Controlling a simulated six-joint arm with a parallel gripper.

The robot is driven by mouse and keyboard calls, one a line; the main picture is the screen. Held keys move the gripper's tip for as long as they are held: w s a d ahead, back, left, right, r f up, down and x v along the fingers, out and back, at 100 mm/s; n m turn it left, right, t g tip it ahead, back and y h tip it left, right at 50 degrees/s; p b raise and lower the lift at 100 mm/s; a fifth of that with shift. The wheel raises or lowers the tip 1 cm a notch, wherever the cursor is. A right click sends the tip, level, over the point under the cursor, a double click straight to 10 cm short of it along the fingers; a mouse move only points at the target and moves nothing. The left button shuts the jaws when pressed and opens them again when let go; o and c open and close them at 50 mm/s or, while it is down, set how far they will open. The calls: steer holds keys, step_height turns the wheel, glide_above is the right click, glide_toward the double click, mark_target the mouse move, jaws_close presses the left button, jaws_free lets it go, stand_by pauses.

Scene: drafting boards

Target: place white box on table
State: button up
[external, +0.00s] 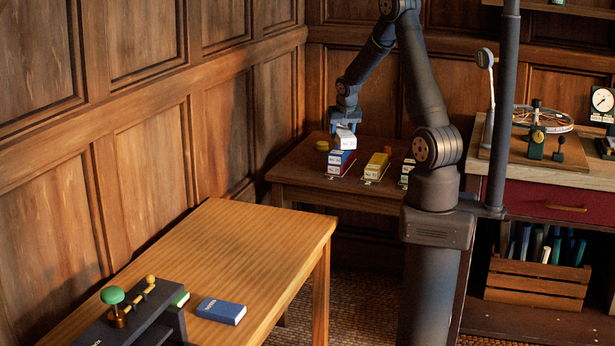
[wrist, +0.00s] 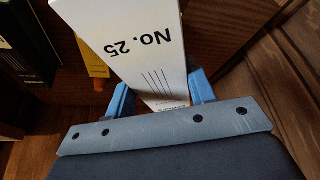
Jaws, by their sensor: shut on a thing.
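My gripper (external: 345,127) is shut on a white box (external: 346,139) above the far dark table (external: 300,172). The box hangs just over a blue, white and red stack of boxes (external: 340,163); I cannot tell whether they touch. In the wrist view the white box (wrist: 150,45) is marked "NO. 25" and sits between the two blue fingers of my gripper (wrist: 162,92). A nearer, lighter wooden table (external: 250,250) stands at the front left.
A yellow box (external: 377,166) and a black-and-white box (external: 407,170) stand right of the stack. The near table holds a blue box (external: 221,311) and a dark device with a green knob (external: 112,295); its far part is bare. A dark post (external: 505,100) stands right of my arm.

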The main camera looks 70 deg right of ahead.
steer(key=w+a+n+t+y, duration=0.1)
steer(key=w+a+n, duration=0.2)
steer(key=w+a, duration=0.45)
steer(key=w+a+n, duration=0.2)
steer(key=w+a, duration=0.3)
steer(key=a, duration=0.6)
steer(key=n+y, duration=0.5)
steer(key=n, duration=0.7)
glide_above(222, 270)
steer(key=s, duration=0.2)
steer(key=shift+t, duration=0.4)
steer(key=f, duration=0.6)
steer(key=shift+w+d+f, duration=0.25)
steer(key=shift+d+f, duration=0.1)
steer(key=shift+a+f, duration=0.1)
steer(key=shift+a, duration=0.05)
steer(key=shift+f, duration=1.95)
steer(key=shift+f, duration=0.1)
